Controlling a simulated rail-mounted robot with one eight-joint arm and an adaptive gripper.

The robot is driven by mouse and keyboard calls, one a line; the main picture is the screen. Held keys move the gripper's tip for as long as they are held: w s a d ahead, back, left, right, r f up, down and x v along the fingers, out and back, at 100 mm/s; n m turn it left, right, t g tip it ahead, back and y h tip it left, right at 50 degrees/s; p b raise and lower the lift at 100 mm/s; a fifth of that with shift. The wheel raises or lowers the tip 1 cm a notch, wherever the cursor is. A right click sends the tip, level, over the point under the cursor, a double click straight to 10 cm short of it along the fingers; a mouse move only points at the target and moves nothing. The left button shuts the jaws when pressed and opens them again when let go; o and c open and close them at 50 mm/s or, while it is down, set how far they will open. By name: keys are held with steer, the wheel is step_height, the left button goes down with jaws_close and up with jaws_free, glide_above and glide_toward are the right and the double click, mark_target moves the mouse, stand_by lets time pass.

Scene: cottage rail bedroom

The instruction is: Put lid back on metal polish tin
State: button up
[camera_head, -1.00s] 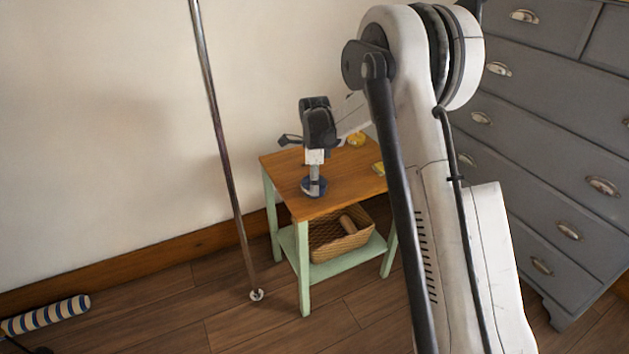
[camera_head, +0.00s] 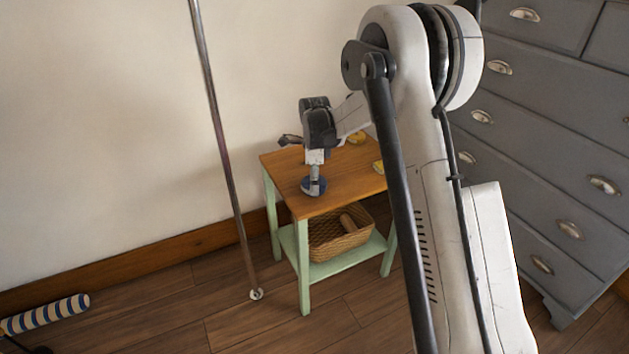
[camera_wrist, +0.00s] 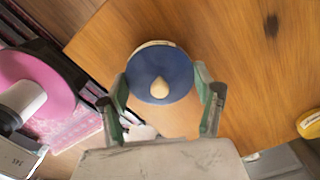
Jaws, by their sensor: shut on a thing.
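A round blue lid (camera_wrist: 170,65) with a cream knob at its middle sits between the two fingers of my gripper (camera_wrist: 166,103) in the wrist view. The fingers are shut on its opposite sides. A pale rim shows past its far edge; I cannot tell whether this is the tin or part of the lid. In the head view my gripper (camera_head: 314,172) points down over the small table, with the blue lid (camera_head: 309,188) at its tip, low over or at the tabletop. The tin's body cannot be made out clearly.
The small table (camera_head: 345,182) has a wooden top and pale green legs. Yellow objects (camera_head: 357,138) lie towards its back and right. A wicker basket (camera_head: 330,243) stands on the lower shelf. A metal pole (camera_head: 224,150) rises to the left; grey drawers (camera_head: 560,130) stand right.

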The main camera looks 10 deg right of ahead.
steer(key=o, duration=1)
step_height(320, 180, up, 12)
stand_by(0.4)
